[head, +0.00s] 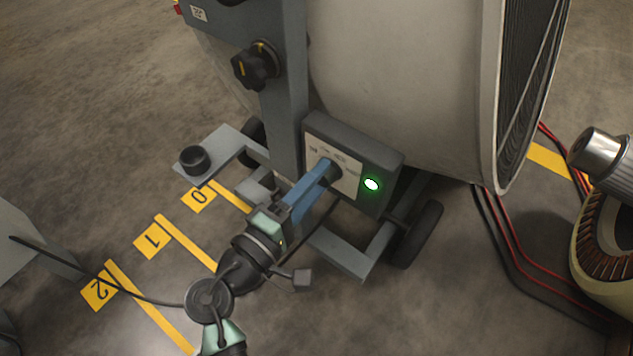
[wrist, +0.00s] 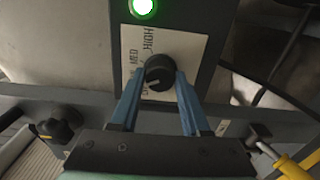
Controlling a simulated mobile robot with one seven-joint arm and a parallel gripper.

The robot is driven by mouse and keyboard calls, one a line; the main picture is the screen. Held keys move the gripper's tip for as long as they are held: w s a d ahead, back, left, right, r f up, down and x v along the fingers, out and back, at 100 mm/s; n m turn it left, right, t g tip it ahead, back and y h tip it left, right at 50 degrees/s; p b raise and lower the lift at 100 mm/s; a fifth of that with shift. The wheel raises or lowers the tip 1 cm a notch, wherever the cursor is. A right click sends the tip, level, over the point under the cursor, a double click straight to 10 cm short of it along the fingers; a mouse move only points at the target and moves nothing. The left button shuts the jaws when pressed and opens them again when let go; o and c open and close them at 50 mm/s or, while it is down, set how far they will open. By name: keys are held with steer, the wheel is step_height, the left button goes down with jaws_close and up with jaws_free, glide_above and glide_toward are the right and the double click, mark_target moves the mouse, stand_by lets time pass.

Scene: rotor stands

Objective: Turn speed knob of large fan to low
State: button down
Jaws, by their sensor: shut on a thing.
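The large fan (head: 410,70) is a big pale drum on a grey wheeled frame. Its dark control box (head: 385,160) has a white label plate (head: 345,180) and a lit green lamp (head: 371,184). The round black speed knob (wrist: 160,70) sits on this plate in the wrist view. HIGH and MED read beside it; lettering at its lower left is partly hidden. The knob's white mark appears at its lower left, near that lettering. My gripper (head: 325,169) has its blue fingers shut on the knob, one on each side; in the head view they largely hide it.
A black star-shaped handle (head: 255,65) sticks out of the frame post. Yellow floor marks 0, 1 and 2 (head: 152,240) lie at the left. Red and black cables (head: 510,240) run along the floor at the right, beside a copper-wound part (head: 605,235).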

steer(key=shift+m, duration=0.6)
steer(key=shift+c, duration=1.9)
jaws_free()
steer(key=p+v, duration=0.5)
steer(key=v, duration=0.8)
